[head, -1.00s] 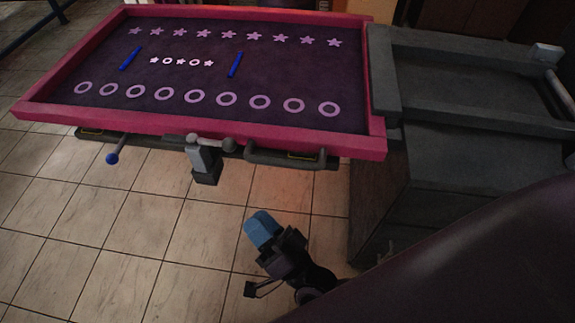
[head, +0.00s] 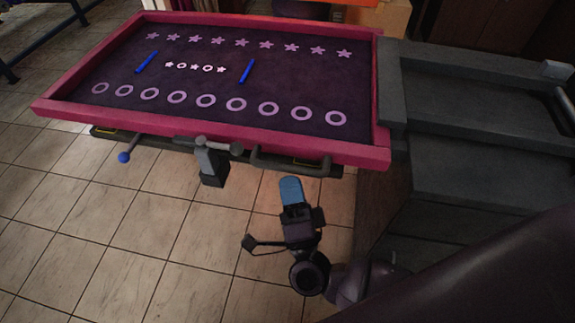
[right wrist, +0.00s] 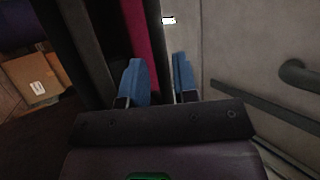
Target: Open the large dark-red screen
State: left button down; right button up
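The large dark-red screen (head: 230,135) lies flat at the upper left of the head view. Its frame is pinkish red around dark purple mesh with rows of stars and rings. A grey bar handle (head: 290,165) runs along its front edge, right of a grey clamp (head: 211,160). My right gripper (head: 291,190) is below and in front of that edge, pointing toward it and apart from it. In the right wrist view its two blue fingers (right wrist: 160,78) are apart with nothing between them; a red strip of the frame (right wrist: 148,35) shows beyond. My left gripper is not in view.
A grey machine body (head: 470,110) stands right of the screen. A blue-knobbed lever (head: 124,157) sticks out at the front left. Tiled floor (head: 140,230) is clear in front. A cardboard box (right wrist: 35,78) shows in the right wrist view.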

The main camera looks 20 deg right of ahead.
aim_at(287, 166)
jog(key=shift+x, duration=1.95)
grip_shut()
